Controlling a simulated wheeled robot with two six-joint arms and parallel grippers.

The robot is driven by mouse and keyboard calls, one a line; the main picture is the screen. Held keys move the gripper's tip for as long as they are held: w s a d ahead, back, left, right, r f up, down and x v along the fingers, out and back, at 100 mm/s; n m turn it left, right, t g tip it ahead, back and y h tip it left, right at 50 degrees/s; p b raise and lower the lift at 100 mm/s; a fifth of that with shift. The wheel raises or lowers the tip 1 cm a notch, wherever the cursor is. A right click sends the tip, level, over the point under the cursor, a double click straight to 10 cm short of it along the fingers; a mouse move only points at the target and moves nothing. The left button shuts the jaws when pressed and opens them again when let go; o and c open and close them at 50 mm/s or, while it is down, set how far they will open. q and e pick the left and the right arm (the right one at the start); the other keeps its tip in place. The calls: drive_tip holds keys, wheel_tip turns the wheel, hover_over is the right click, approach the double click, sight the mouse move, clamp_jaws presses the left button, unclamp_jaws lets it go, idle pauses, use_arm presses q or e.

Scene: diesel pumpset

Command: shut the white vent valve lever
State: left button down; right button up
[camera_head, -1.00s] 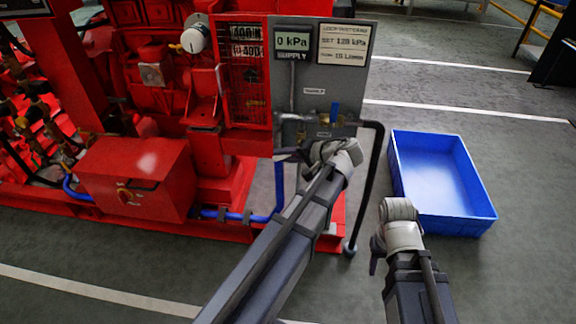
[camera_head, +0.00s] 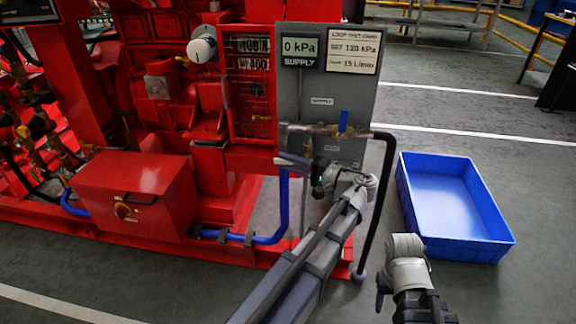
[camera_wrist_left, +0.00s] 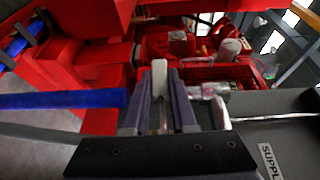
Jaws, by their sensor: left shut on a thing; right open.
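The white lever (camera_wrist_left: 160,88) stands between the two grey fingers of my left gripper (camera_wrist_left: 160,100) in the left wrist view, and the gripper is shut on it. In the head view my left gripper (camera_head: 290,159) reaches left, just under the pipework at the lower edge of the grey panel (camera_head: 305,95).
A blue-handled valve (camera_head: 343,122) sits on the pipe above my left wrist. A black hose (camera_head: 380,200) runs down to the right. A blue tray (camera_head: 402,180) lies on the floor. The supply gauge (camera_head: 299,47) reads 0 kPa. A blue hose (camera_head: 284,205) runs below the panel.

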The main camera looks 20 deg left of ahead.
idle(0.3)
use_arm(q)
drive_tip(key=c, duration=0.7)
unclamp_jaws()
drive_tip(key=shift+d, duration=0.1)
drive_tip(key=d, duration=0.5)
drive_tip(key=s+d, duration=0.1)
drive_tip(key=d, duration=0.1)
drive_tip(key=shift+d+r, duration=0.1)
drive_tip(key=shift+d, duration=0.2)
